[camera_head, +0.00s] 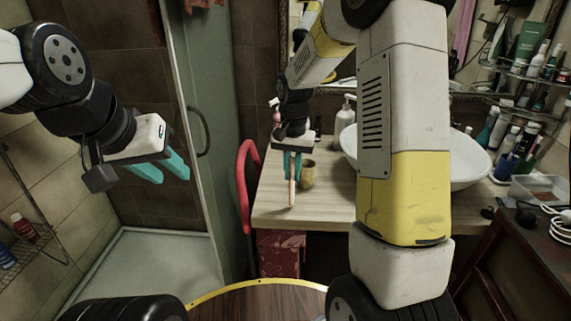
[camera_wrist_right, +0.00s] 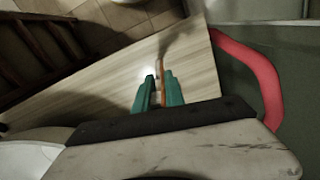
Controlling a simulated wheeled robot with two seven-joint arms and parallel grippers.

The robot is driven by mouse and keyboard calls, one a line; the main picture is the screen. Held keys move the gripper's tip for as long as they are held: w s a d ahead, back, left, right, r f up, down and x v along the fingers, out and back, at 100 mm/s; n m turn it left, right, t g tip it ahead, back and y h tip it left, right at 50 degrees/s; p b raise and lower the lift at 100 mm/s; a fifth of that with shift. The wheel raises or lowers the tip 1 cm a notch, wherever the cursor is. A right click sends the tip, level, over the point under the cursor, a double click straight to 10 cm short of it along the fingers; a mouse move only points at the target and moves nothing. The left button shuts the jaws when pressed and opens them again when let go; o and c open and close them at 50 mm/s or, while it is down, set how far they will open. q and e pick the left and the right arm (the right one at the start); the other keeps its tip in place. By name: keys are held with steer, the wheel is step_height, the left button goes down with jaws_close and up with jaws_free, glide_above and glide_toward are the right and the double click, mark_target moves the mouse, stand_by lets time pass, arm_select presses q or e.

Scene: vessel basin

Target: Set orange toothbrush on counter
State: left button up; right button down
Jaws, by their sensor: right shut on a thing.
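My right gripper (camera_head: 293,173) is over the front left part of the wooden counter (camera_head: 330,212). It is shut on the orange toothbrush (camera_head: 292,193), which hangs roughly upright below the teal fingers. In the right wrist view the toothbrush (camera_wrist_right: 162,70) sticks out past the fingertips (camera_wrist_right: 160,92) towards the counter surface (camera_wrist_right: 110,95). I cannot tell whether its lower end touches the counter. My left gripper (camera_head: 163,169) is open and empty, away to the left in front of the shower.
The white basin (camera_head: 468,160) is further right, partly behind my right arm. A red curved chair or rail (camera_head: 243,185) is beside the counter's left edge. The counter's front left surface is clear.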

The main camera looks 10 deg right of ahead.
steer(key=shift+f, duration=0.25)
steer(key=c, duration=1.4)
jaws_free()
step_height(320, 180, up, 11)
steer(key=shift+r, duration=0.15)
steer(key=shift+s+d+r, duration=0.1)
steer(key=shift+s+r, duration=0.1)
steer(key=shift+r, duration=0.4)
steer(key=s+d+r+n+t+y, duration=0.1)
steer(key=s+r+n+t, duration=0.1)
steer(key=s, duration=0.9)
steer(key=s+d+r+n+t+y, duration=0.1)
steer(key=s+r+n+t, duration=0.2)
steer(key=s, duration=0.8)
steer(key=shift+d+r+t, duration=0.35)
steer(key=shift+r+t, duration=0.15)
steer(key=shift+t, duration=0.1)
